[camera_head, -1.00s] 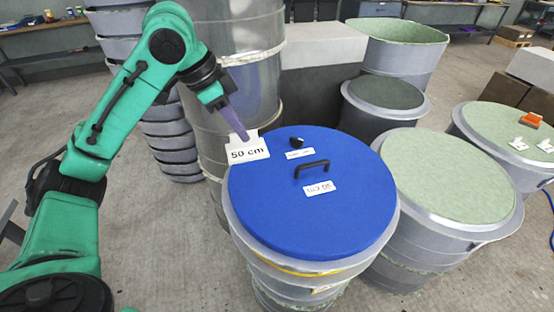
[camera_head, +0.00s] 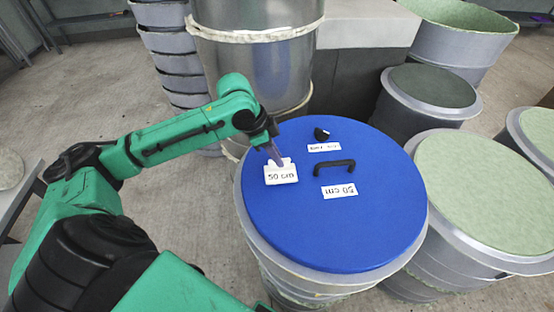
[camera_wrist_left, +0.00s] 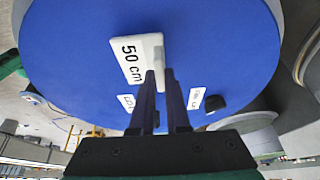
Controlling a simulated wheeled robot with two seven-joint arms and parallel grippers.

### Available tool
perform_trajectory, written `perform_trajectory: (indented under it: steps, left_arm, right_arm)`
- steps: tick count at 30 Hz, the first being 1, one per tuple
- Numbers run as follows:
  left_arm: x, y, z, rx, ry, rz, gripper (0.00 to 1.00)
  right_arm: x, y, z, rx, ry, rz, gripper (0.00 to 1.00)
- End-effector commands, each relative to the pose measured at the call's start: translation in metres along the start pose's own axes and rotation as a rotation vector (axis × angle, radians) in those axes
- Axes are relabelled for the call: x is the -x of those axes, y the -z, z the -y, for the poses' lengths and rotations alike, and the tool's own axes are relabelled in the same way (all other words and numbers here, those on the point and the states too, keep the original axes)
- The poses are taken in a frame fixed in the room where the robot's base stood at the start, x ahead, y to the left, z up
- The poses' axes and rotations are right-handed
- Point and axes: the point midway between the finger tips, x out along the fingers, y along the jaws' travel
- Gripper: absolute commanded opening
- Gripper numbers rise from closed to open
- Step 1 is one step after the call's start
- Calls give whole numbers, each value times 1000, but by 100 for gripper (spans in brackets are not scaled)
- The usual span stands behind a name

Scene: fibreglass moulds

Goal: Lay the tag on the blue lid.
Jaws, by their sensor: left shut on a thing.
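The white tag (camera_head: 281,175) printed "50 cm" is over the left part of the blue lid (camera_head: 350,230). My left gripper (camera_head: 277,158) is shut on the tag's raised tab, coming from the left. In the left wrist view the tag (camera_wrist_left: 133,60) shows flat-on above the blue surface (camera_wrist_left: 70,45), with the fingertips (camera_wrist_left: 160,78) at its tab. I cannot tell whether the tag touches the lid. My right gripper is not in view.
The lid carries a black handle (camera_head: 334,165), a small black knob (camera_head: 321,134) and white labels (camera_head: 339,190). Green-topped drums (camera_head: 478,185) stand close on the right. A tall grey cylinder (camera_head: 256,70) stands behind. The lid's front and right surface is clear.

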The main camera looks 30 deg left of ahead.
Motion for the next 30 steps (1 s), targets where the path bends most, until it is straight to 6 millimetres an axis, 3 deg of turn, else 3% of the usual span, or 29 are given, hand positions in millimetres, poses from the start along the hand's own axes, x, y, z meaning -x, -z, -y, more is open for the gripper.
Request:
perform_trajectory:
  steps: [3, 8, 9, 10, 11, 22, 26, 30]
  left_arm:
    - [-15, -7, -1, 0, -1, 1, 0]
    - [-15, -6, 0, 0, 0, 0, 0]
    - [-16, -6, 0, 0, 0, 0, 29]
    - [-15, -6, 0, 0, 0, 0, 40]
    - [-15, -6, 0, 0, 0, 0, 44]
    - [-8, -7, 0, 0, 2, 1, 44]
    - [17, -7, 1, -2, 6, 2, 44]
    - [56, -7, 1, 0, 6, 3, 44]
  right_arm:
    - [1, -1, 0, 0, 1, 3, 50]
    - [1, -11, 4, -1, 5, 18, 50]
    - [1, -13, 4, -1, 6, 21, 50]
    - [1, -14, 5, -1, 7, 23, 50]
    - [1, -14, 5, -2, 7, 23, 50]
    - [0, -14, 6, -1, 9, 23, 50]
    - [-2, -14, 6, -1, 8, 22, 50]
    - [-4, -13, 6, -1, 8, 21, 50]
